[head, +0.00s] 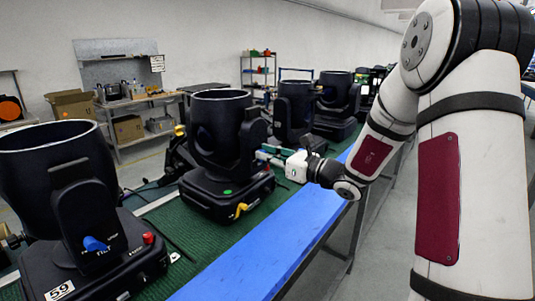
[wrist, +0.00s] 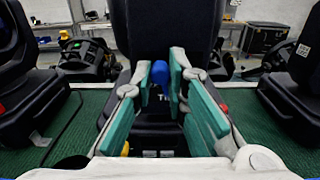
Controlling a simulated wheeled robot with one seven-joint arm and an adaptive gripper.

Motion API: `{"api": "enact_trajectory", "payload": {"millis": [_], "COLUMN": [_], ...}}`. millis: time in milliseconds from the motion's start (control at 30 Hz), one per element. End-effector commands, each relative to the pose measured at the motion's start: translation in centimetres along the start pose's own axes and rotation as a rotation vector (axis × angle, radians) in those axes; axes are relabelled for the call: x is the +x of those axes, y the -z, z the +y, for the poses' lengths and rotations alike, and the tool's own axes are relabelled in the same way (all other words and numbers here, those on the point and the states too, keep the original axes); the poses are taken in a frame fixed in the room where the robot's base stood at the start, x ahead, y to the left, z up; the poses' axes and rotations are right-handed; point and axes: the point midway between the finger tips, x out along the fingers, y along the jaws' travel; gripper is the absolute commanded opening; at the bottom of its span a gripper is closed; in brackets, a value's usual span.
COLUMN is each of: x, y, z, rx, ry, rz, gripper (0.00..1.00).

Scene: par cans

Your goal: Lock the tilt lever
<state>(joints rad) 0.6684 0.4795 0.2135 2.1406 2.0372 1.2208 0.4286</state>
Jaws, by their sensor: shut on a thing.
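The tilt lever (wrist: 159,70) is a blue knob on the upright yoke of a black par can, in front of a white label partly hidden by a finger. My gripper (wrist: 160,82) has its two green-padded fingers on either side of the knob, shut on it. In the head view my gripper (head: 272,154) reaches from the right to the side of the middle par can (head: 218,125). The lever is hidden there by the gripper and yoke. How far the lever is turned cannot be told.
A nearer par can (head: 60,190) with its own blue lever (head: 95,244) and red button stands at left. More par cans (head: 295,105) line the green bench top (head: 200,243) behind. A blue strip (head: 280,235) runs along the bench edge; the aisle right of it is clear.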

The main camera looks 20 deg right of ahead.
Motion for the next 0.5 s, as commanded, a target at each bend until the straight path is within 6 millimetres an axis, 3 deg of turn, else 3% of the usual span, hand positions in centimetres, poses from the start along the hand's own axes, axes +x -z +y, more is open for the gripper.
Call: {"api": "enact_trajectory", "payload": {"millis": [500], "x": [-0.2], "y": [-0.2], "z": [-1.5], "rx": [0.484], "ry": [0.003], "rz": [0.001], "gripper": [0.0]}}
